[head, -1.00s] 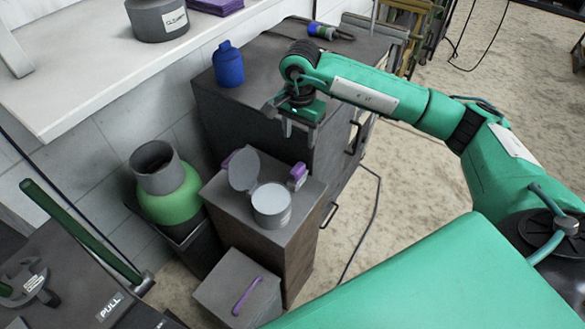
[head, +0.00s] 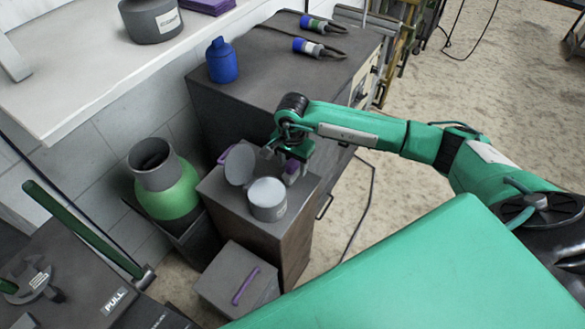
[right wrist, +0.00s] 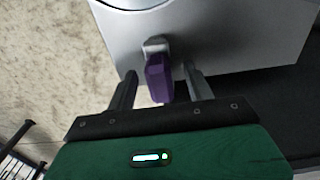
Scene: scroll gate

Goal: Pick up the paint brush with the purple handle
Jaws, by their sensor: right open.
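A short, thick purple handle with a pale end, which looks like the paint brush (head: 292,174), is at the right edge of the small dark cabinet's top, beside an open grey tin (head: 268,198). My right gripper (head: 288,160) is over it and partly hides it. In the right wrist view the purple handle (right wrist: 159,80) lies between the two fingers of my open right gripper (right wrist: 160,75), with a gap on each side. Its pale end points to the cabinet top. Any bristles cannot be made out. My left gripper is not in view.
The small cabinet (head: 222,196) stands against a larger one (head: 262,95) bearing a blue bottle (head: 221,62). The tin's lid (head: 239,165) stands up nearby. A lower box (head: 225,268) carries a thin purple bar (head: 245,287). A green gas bottle (head: 168,190) is at left.

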